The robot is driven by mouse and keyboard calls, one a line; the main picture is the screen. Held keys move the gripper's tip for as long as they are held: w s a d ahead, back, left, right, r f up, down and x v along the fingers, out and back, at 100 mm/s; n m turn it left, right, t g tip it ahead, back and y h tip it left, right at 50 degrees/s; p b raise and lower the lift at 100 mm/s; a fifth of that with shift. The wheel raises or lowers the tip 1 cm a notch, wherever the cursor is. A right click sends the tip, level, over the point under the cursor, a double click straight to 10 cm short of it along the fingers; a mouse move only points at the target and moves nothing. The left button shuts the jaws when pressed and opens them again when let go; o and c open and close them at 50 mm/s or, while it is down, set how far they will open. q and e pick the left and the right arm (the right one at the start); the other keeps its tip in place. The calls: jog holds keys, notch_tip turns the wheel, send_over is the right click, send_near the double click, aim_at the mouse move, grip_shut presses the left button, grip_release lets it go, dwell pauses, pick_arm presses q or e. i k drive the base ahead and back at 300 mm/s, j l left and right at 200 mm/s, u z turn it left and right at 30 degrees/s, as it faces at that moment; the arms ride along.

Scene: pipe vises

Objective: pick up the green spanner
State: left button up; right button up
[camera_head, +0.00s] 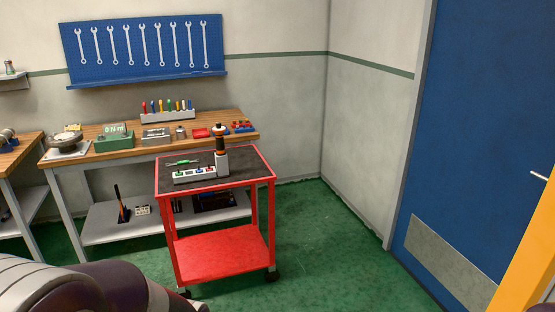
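A small green tool, seemingly the green spanner (182,162), lies flat on the dark top of a red trolley (265,177), near the back left of that top. It is too small to make out its jaws. Neither of my grippers is in view; only dark parts of my own body show along the bottom left edge.
On the trolley, a light rack with coloured pieces (195,175) and an upright black-and-orange tool (221,150) stand close to the green tool. A wooden workbench (130,148) stands behind. Green floor (320,255) is clear right of the trolley. A blue door (480,130) is at right.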

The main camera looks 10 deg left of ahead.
aim_at(185, 162)
jog(key=i+j+z, duration=0.25)
jog(key=j+z, duration=0.2)
jog(key=i+j+z, duration=0.15)
jog(key=j+z, duration=0.75)
jog(key=j, duration=0.15)
jog(key=j+z, duration=0.45)
jog(key=j, duration=0.15)
jog(key=k+j, duration=0.1)
jog(key=j, duration=1.3)
jog(key=k+j, duration=0.15)
jog(key=j, duration=0.55)
jog(key=k+j, duration=0.1)
jog(key=j, duration=1.3)
jog(key=k+j, duration=0.15)
jog(key=j, duration=0.55)
jog(key=k+j, duration=0.1)
jog(key=j, duration=0.6)
